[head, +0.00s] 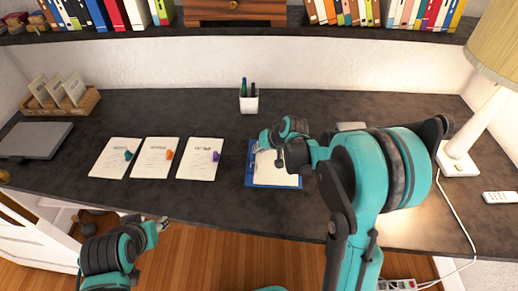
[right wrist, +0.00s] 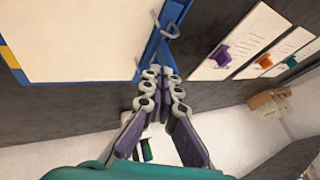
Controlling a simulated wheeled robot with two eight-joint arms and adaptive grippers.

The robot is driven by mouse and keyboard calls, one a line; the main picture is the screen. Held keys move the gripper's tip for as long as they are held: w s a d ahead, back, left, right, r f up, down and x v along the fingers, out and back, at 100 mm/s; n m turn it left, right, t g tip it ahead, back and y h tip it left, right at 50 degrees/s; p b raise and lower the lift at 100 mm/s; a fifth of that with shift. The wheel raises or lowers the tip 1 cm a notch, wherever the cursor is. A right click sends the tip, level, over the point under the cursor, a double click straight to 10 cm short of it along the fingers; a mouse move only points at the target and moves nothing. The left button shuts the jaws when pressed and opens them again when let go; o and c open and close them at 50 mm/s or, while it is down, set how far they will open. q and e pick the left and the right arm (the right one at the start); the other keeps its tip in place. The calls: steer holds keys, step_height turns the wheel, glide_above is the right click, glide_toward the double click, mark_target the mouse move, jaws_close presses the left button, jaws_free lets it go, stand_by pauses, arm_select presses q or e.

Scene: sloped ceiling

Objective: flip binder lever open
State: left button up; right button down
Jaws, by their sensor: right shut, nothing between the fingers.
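The blue binder (head: 251,181) lies on the dark desk with white paper on it. In the right wrist view, the binder's blue edge (right wrist: 170,15) runs beside the paper, with grey metal lever parts (right wrist: 171,31) on it. My right gripper (head: 258,146) is at the binder's far left corner; the arm covers part of the binder. In the right wrist view, the gripper's fingertips (right wrist: 163,72) are together and empty, close to the metal parts. I cannot tell whether they touch. My left gripper (head: 164,222) is at the desk's front edge, away from the binder; its jaws are too small to read.
Three paper sheets (head: 155,160) with coloured clips lie left of the binder. A white pen cup (head: 249,104) stands behind it. A lamp (head: 459,158) stands at the right, a grey laptop-like slab (head: 35,141) at the left. A bookshelf (head: 300,34) runs above.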

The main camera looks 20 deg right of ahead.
steer(key=shift+w+a+r+h, duration=0.1)
steer(key=shift+a+h, duration=0.15)
steer(key=shift+h, duration=0.05)
steer(key=shift+w+a+r+n+g+h+p, duration=0.1)
steer(key=shift+w+a+n+g+h+p, duration=0.1)
steer(key=shift+a+h+p, duration=0.25)
steer(key=shift+w+a+r+n+g+h+p, duration=0.1)
steer(key=shift+a+n+g+h+p, duration=0.1)
steer(key=shift+a+h+p, duration=0.2)
steer(key=a+h, duration=0.1)
steer(key=g+h, duration=0.1)
steer(key=h, duration=0.1)
steer(key=shift+w+a+f, duration=0.15)
steer(key=shift+w+a, duration=0.15)
steer(key=shift+a, duration=0.1)
steer(key=shift+d, duration=0.2)
steer(key=shift+s+d, duration=0.1)
steer(key=shift+s+d+f, duration=0.2)
steer(key=shift+d+f, duration=0.1)
steer(key=shift+d, duration=0.25)
